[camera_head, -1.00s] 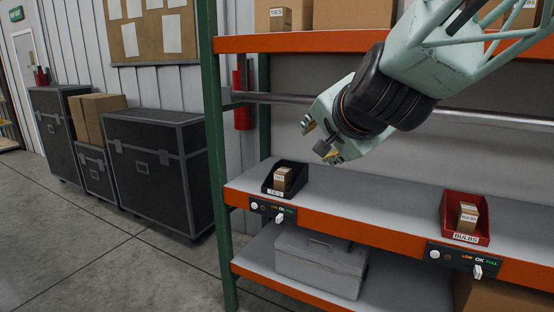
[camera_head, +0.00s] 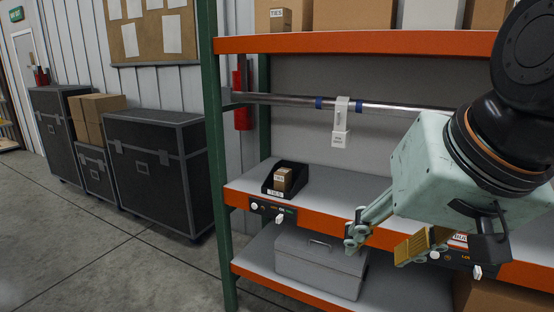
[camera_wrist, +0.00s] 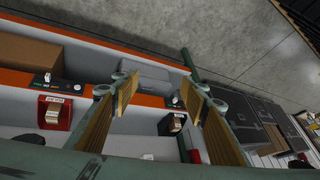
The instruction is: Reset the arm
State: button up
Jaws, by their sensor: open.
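My gripper (camera_head: 385,243) is at the right of the head view, in front of the orange shelf edge. Its two fingers are spread apart with nothing between them. In the wrist view the fingers of my gripper (camera_wrist: 155,92) stand apart on either side, with a grey case and shelf edge visible beyond. My arm comes in from the upper right and covers most of the right bin in the head view.
A black bin (camera_head: 285,178) with a small box stands on the middle shelf; a red bin (camera_wrist: 55,112) shows in the wrist view. A white tag (camera_head: 340,122) hangs on the metal rail (camera_head: 280,99). A grey toolbox (camera_head: 320,263) sits below. Open floor lies left.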

jog(key=s+d+f+n+g, duration=0.1)
jog(key=s+d, duration=0.1)
jog(key=s, duration=0.4)
jog(key=s+d+f+n+g+h, duration=0.1)
jog(key=s+d+f, duration=0.1)
jog(key=s, duration=0.5)
jog(key=shift+d+f, duration=0.15)
jog(key=shift+d, duration=0.25)
